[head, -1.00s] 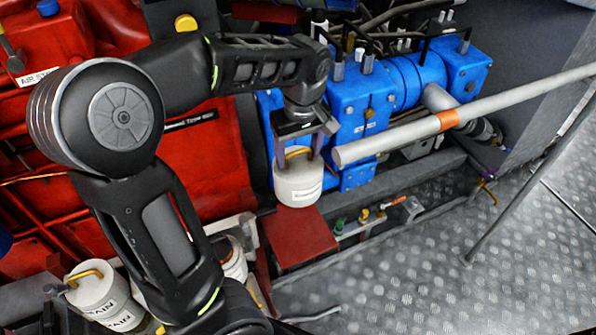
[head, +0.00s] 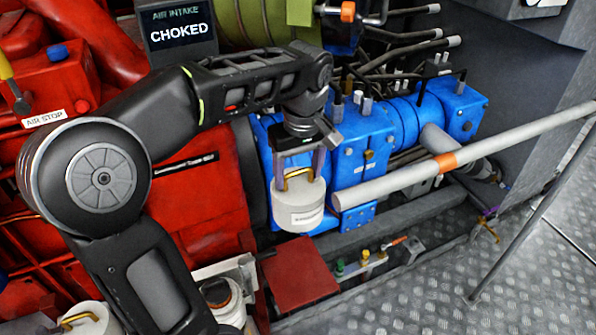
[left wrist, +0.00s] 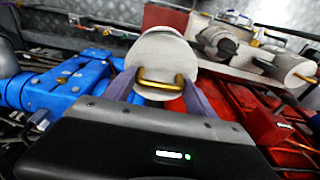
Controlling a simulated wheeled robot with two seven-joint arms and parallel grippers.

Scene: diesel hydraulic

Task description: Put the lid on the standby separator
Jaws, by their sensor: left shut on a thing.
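My left gripper (head: 300,178) is shut on the brass handle of a white cylindrical lid (head: 298,209) and holds it upright in the air, in front of the blue machine. The label on its side is too small to read. The lid also shows between the fingers in the left wrist view (left wrist: 160,52). An open-topped white separator body (head: 222,296), likely the standby one, stands at lower left in the head view, partly hidden by my arm. Beside it is a closed white separator with a brass handle (head: 85,322), cut off by the frame. My right gripper is not in view.
A dark red plate (head: 300,278) lies below the lid. The blue machine (head: 365,145) is close behind it, and a grey pipe with an orange band (head: 395,184) runs to its right. A red engine (head: 190,205) lies behind my arm.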

